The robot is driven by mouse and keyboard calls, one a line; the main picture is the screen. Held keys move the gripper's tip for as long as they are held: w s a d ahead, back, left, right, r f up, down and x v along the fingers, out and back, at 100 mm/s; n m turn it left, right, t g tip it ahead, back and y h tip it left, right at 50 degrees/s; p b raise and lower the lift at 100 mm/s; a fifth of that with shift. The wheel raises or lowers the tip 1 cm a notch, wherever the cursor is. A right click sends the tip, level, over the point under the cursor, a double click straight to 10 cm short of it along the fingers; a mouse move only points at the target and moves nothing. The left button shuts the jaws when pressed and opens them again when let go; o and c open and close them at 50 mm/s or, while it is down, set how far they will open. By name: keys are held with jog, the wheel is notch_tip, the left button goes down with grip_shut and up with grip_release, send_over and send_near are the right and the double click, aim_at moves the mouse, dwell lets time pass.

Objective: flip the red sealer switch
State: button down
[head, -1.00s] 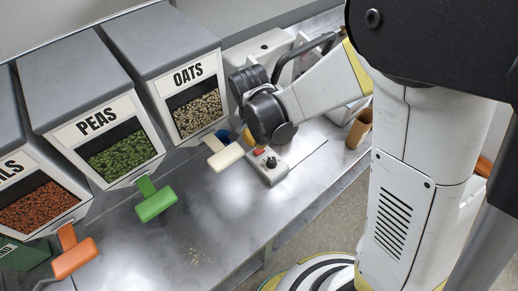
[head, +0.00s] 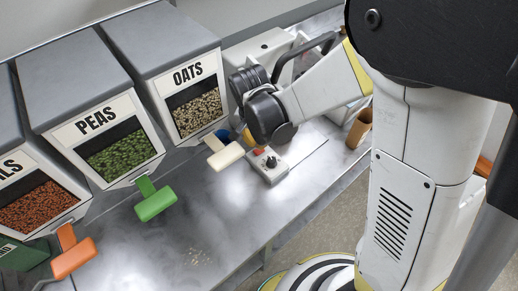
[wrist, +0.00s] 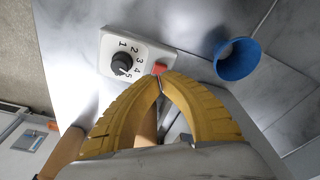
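The red sealer switch (head: 259,152) sits on a small pale control box (head: 270,171) with a black knob, on the metal counter. In the wrist view, the red switch (wrist: 158,69) is at the corner of the box (wrist: 135,45), near the knob (wrist: 121,64) and its numbers. My gripper (wrist: 162,79) has its two yellow fingers together at the tips, with nothing seen held. The tips are right at the switch and partly cover it; I cannot tell whether they touch. In the head view the gripper is mostly hidden behind my wrist, above the box.
Bins of oats (head: 199,109) and peas (head: 118,156) line the back, with a cream handle (head: 226,157), a green handle (head: 156,205) and an orange handle (head: 73,259) in front. A brown container (head: 360,128) stands to the right. The front counter is mostly clear.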

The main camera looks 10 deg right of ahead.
aim_at(257, 151)
jog(key=shift+f+b, duration=1.65)
jog(key=shift+f, duration=0.25)
dwell(0.5)
jog(key=shift+r, duration=0.2)
jog(key=shift+r+p, duration=2.5)
jog(key=shift+r, duration=0.9)
